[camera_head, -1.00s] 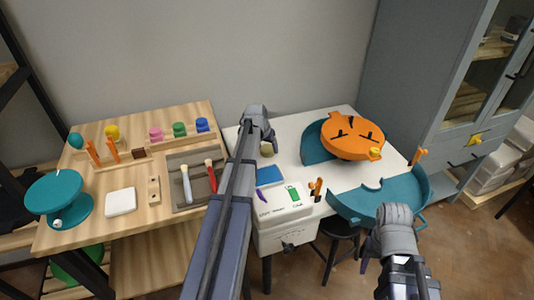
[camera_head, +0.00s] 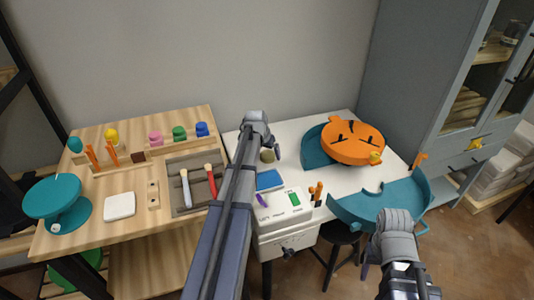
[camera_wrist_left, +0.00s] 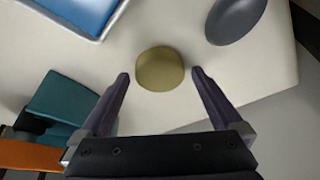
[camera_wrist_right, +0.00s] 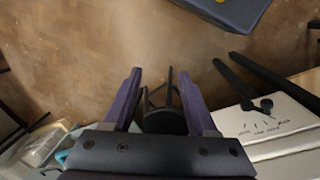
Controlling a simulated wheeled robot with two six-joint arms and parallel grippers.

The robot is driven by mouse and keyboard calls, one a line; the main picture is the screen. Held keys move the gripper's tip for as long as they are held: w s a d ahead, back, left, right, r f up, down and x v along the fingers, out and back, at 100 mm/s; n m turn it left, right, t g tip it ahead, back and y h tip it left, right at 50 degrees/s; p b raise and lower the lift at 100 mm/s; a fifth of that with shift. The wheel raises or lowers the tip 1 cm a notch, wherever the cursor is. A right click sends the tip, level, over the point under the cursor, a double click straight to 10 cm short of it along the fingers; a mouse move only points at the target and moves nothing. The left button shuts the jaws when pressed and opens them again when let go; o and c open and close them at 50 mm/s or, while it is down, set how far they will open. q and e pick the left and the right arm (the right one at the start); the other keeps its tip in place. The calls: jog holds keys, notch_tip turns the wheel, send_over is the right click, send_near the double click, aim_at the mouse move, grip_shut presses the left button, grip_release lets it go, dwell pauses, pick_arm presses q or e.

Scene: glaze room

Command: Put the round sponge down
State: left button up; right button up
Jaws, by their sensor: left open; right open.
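The round sponge (camera_head: 267,155) is a small olive-yellow disc on the white table, behind the blue tray. In the left wrist view the sponge (camera_wrist_left: 160,69) lies flat on the pale tabletop. My left gripper (camera_wrist_left: 160,78) is open, with a fingertip on either side of the sponge and a visible gap at each. In the head view its arm hides part of the table. My right gripper (camera_wrist_right: 161,76) is open and empty, over the floor in front of the table.
The blue tray (camera_head: 269,180) is close in front of the sponge. A grey oval object (camera_wrist_left: 236,16) lies near it. An orange cat-faced disc (camera_head: 352,150) and a curved teal tray (camera_head: 390,203) occupy the right side. A wooden workbench (camera_head: 108,235) stands left.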

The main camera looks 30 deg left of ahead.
pick_arm(q)
jog(key=p+v, duration=1.1)
jog(key=v, duration=0.1)
jog(key=shift+r, duration=0.2)
jog(key=shift+w, duration=0.1)
jog(key=s+d+f+m+g, duration=0.1)
jog(key=s+d, duration=0.3)
jog(key=d, duration=0.6)
jog(key=s+d+m+g, duration=0.15)
jog(key=s+d, duration=0.35)
jog(key=d, duration=0.5)
jog(key=s+d+f+m+g, duration=0.1)
jog(key=s+d, duration=0.3)
jog(key=d, duration=0.5)
jog(key=s+d+m+g+y, duration=0.1)
jog(key=s+d+m, duration=0.1)
jog(key=s+d, duration=0.5)
jog(key=shift+s+d+r, duration=0.2)
jog(key=shift+s+d, duration=0.15)
jog(key=shift+s, duration=0.8)
jog(key=shift+g, duration=0.25)
